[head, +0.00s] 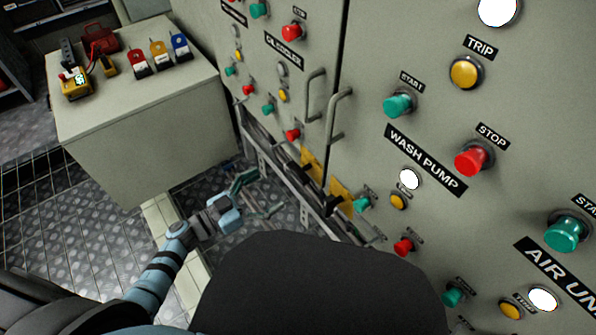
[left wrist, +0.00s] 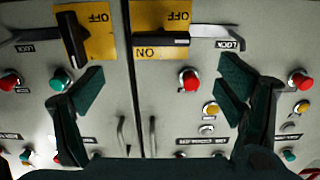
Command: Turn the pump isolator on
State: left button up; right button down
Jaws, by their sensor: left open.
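Two isolator switches with yellow plates and black handles sit low on the grey cabinet. In the head view they are the left isolator (head: 311,163) and the right isolator (head: 341,194). In the left wrist view the picture is turned over. There the left isolator (left wrist: 98,45) has its handle near upright, slightly tilted, and the right isolator (left wrist: 174,18) has its handle lying level. I cannot read which one is the pump's. My left gripper (head: 247,184) is open and empty, in front of the cabinet; its fingers (left wrist: 160,88) are spread below both plates, apart from them.
A WASH PUMP label (head: 425,160), a red stop button (head: 473,160) and several coloured buttons are on the panel. Two vertical door handles (head: 325,105) stick out. A grey bench (head: 140,120) with padlocks and a meter stands at left. Metal rails run below the isolators.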

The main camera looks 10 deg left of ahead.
aim_at(294, 174)
pick_arm(q)
jog(key=b+x, duration=0.1)
jog(key=x, duration=0.4)
jog(key=b+x, duration=0.1)
jog(key=x, duration=0.3)
jog(key=shift+w+d+f, duration=0.2)
jog(key=shift+w, duration=0.1)
jog(key=shift+w+d+r, duration=0.1)
jog(key=shift+w+d, duration=0.05)
jog(key=shift+w, duration=0.1)
pick_arm(e)
jog(key=w, duration=0.1)
jog(key=w+a, duration=0.1)
jog(key=w, duration=0.2)
jog(key=shift+a+r, duration=0.15)
jog(key=shift+r, duration=0.2)
pick_arm(q)
jog(key=shift+c, duration=0.4)
jog(key=c, duration=1.1)
pick_arm(e)
jog(key=shift+w, duration=0.1)
